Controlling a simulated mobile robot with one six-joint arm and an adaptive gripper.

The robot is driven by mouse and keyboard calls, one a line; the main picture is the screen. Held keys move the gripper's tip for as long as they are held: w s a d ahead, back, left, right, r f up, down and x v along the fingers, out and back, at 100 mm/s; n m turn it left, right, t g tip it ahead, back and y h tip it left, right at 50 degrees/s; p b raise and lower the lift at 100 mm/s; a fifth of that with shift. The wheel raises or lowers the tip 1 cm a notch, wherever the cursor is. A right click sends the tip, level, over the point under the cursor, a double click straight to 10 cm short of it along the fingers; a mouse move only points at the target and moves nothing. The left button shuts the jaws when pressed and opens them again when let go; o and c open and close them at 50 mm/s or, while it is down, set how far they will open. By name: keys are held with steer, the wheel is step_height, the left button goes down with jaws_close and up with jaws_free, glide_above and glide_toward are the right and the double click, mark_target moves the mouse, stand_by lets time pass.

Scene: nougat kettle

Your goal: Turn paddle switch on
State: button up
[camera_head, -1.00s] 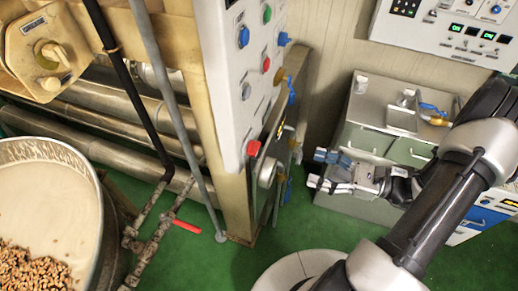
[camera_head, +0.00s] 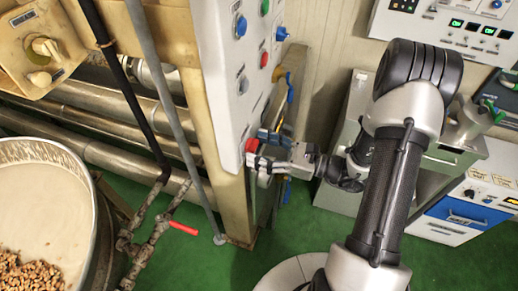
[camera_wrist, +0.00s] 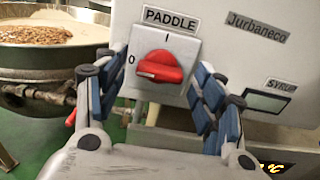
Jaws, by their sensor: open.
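The paddle switch (camera_wrist: 160,66) is a red rotary knob on a square light plate under a "PADDLE" label in the wrist view. Its handle lies roughly sideways, with its left end near the "0" mark; the "I" mark is above. In the head view the red knob (camera_head: 252,145) sits at the lower edge of the pale control panel. My gripper (camera_head: 266,149) is right at this knob, partly hiding it. In the wrist view my gripper (camera_wrist: 163,82) is open, with blue-padded fingers left and right of the switch. Nothing is held, and contact with the knob cannot be told.
The control panel (camera_head: 228,75) has more coloured buttons above. A kettle (camera_head: 45,215) with pale mass and nuts stands at left. A red-handled valve (camera_head: 183,228) and pipes are low beside it. Grey cabinets (camera_head: 440,155) stand at right. Green floor is free below my gripper.

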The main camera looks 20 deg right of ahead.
steer(key=shift+w+a, duration=0.2)
steer(key=shift+a, duration=0.1)
steer(key=shift+c, duration=0.3)
steer(key=c, duration=1)
steer(key=shift+r+m+p, duration=0.1)
steer(key=shift+m+p, duration=0.3)
steer(key=shift+p, duration=0.05)
steer(key=m+p, duration=1.1)
steer(key=m, duration=0.6)
steer(key=shift+p, duration=0.3)
